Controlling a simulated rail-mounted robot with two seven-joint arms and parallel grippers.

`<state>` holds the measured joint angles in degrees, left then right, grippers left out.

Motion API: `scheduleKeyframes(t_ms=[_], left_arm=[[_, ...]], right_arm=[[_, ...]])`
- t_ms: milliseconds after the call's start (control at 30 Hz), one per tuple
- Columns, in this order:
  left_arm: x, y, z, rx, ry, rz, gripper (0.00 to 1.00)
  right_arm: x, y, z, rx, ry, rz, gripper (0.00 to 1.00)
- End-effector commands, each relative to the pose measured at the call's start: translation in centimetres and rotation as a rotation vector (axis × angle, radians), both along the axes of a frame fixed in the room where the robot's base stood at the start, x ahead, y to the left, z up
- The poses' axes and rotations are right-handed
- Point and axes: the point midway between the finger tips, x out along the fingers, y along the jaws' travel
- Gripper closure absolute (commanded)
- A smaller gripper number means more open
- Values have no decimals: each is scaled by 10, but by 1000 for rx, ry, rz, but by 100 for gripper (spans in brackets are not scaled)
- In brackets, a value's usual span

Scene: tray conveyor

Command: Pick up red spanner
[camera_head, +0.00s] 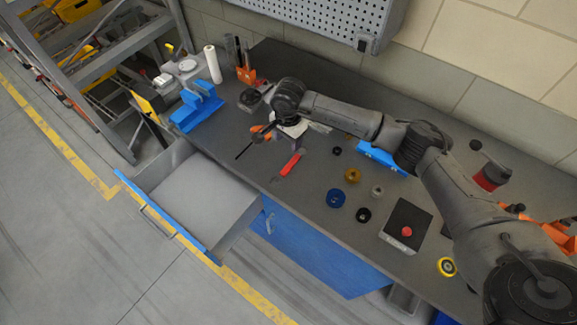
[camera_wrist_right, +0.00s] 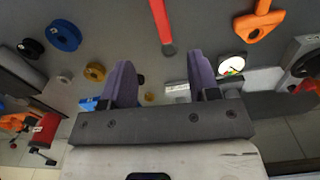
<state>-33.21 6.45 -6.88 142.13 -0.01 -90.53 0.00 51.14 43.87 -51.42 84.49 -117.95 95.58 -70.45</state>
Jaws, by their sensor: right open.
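The red spanner (camera_head: 292,162) lies on the dark workbench near its front edge, beside the open drawer. In the right wrist view the red spanner (camera_wrist_right: 161,20) runs from the top edge down to a rounded end, lined up with the gap between my fingers but apart from them. My right gripper (camera_wrist_right: 158,68) is open and empty, its two purple fingers spread. In the head view my right gripper (camera_head: 288,135) is just behind the spanner, partly hidden by its own wrist. My left gripper is not in view.
An open drawer (camera_head: 205,192) sticks out at the front left. Blue (camera_head: 336,197), yellow (camera_head: 352,174) and black (camera_head: 364,214) round parts lie to the right. A box with a red button (camera_head: 407,231) stands farther right. A blue vise-like block (camera_head: 197,107) stands at the left.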

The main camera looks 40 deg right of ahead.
Motion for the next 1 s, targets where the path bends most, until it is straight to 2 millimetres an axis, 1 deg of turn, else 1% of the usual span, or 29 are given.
scheduleKeyframes(t_ms=[67,167,400,500,600,700,867,1000], left_arm=[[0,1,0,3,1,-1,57],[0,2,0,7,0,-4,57],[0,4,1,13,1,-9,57],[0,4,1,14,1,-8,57],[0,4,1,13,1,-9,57],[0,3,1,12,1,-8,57],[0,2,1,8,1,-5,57],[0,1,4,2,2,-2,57]], right_arm=[[-2,0,-1,-4,10,46,45],[-1,0,-9,-3,9,73,45],[-2,0,-50,0,9,77,45],[-2,0,-65,-1,8,77,45],[-1,0,-76,0,7,76,45],[-1,0,-83,0,6,76,45],[-1,0,-89,0,6,77,45],[-2,0,-105,1,9,74,45]])
